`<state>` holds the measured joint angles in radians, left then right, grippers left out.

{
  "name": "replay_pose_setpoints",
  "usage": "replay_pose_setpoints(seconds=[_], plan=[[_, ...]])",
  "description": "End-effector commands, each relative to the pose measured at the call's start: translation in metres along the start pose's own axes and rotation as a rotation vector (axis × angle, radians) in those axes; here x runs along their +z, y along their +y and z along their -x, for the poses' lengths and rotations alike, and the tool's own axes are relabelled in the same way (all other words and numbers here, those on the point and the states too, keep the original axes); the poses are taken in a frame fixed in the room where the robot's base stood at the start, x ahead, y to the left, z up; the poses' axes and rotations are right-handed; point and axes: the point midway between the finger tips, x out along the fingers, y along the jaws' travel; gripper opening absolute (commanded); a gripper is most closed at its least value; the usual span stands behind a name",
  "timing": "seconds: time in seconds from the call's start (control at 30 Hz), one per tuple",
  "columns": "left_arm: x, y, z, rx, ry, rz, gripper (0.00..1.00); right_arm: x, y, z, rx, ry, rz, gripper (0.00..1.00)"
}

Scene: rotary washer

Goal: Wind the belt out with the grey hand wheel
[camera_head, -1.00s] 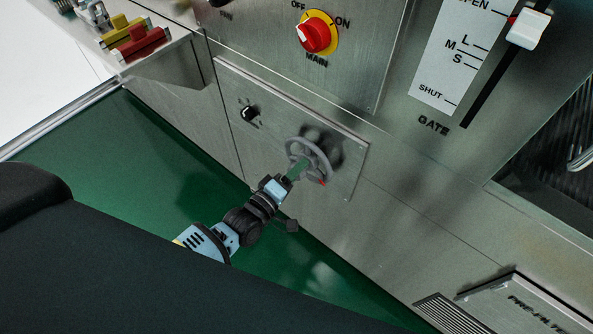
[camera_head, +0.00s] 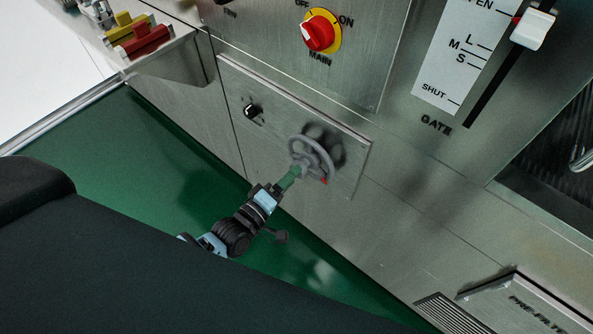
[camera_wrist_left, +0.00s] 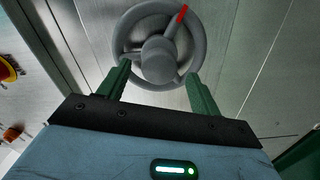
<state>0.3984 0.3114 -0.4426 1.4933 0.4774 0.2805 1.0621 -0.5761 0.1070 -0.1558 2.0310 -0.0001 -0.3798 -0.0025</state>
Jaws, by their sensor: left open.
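The grey hand wheel (camera_head: 311,158) is mounted on a plate on the steel machine front, with a red mark low on its rim in the head view. In the left wrist view the grey hand wheel (camera_wrist_left: 158,58) is just ahead, its red mark at the upper right. My left gripper (camera_head: 293,174) is open, its green fingers near the wheel's lower side. In the left wrist view my left gripper (camera_wrist_left: 157,85) has one finger on either side below the hub. I cannot tell whether they touch the wheel. The belt is not identifiable. My right gripper is not in view.
A small black switch (camera_head: 252,111) sits left of the wheel on the same plate. Above are the red MAIN knob (camera_head: 319,33) and the white GATE slider handle (camera_head: 533,29). A shelf with red and yellow items (camera_head: 135,40) juts out at upper left. Green floor (camera_head: 150,170) lies below.

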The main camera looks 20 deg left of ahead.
Motion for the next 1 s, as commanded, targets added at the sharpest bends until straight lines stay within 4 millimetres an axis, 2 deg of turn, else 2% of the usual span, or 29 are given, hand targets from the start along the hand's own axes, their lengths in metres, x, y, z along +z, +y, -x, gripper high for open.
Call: replay_pose_setpoints(seconds=[0.1, 0.3, 0.9, 1.0], plan=[[0.0, 0.0, 0.019, -0.001, -0.001, 0.001, 0.64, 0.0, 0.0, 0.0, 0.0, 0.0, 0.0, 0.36], [0.0, 0.0, 0.036, 0.0, 0.0, 0.001, 0.64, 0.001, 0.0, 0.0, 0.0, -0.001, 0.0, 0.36], [0.0, 0.0, 0.038, 0.0, 0.0, 0.001, 0.64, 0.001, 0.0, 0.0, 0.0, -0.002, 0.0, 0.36], [0.004, 0.0, 0.044, -0.015, -0.007, -0.02, 0.64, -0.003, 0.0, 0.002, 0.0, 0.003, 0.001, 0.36]])
